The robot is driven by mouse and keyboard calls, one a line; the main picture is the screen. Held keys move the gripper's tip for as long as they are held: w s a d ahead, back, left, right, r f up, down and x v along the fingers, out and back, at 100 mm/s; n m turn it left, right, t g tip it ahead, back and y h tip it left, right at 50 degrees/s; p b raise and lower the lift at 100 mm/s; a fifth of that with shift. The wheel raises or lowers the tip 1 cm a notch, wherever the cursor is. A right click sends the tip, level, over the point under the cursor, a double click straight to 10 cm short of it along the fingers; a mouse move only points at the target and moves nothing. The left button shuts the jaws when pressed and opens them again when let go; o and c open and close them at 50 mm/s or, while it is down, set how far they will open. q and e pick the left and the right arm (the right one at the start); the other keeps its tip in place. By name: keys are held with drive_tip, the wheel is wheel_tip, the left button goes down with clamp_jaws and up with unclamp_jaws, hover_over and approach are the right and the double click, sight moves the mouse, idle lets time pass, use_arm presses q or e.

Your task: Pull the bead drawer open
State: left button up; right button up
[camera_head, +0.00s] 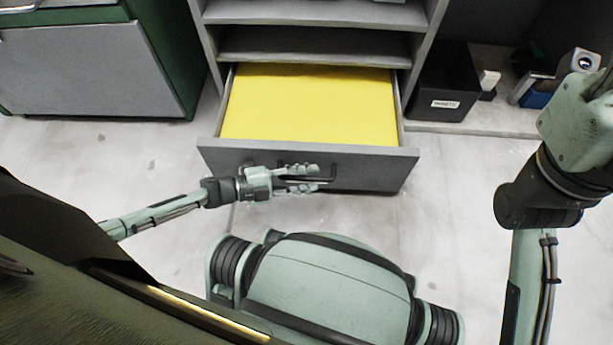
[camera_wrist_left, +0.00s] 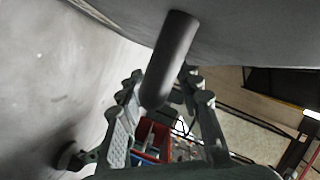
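The drawer (camera_head: 387,171) stands pulled out from the grey cabinet, with a dark grey front and a flat bright yellow surface (camera_head: 310,105) inside. No separate beads can be made out. A dark bar handle (camera_head: 326,179) is on the drawer front. My left gripper (camera_head: 305,178) is at this handle, its two fingers apart with the bar between them. In the left wrist view the handle (camera_wrist_left: 170,55) comes down between the spread finger ends of my left gripper (camera_wrist_left: 163,80); contact cannot be made out. My right arm shows at the right, but its gripper is outside the picture.
Grey shelves (camera_head: 315,45) are above the drawer. A black labelled bin (camera_head: 440,90) and small devices stand on a low shelf to the right. A green and grey cabinet (camera_head: 85,70) is at the left. Floor (camera_head: 120,160) is clear before the cabinets.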

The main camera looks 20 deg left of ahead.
use_arm(q)
drive_tip(key=v, duration=1.2)
drive_tip(key=shift+r, duration=0.1)
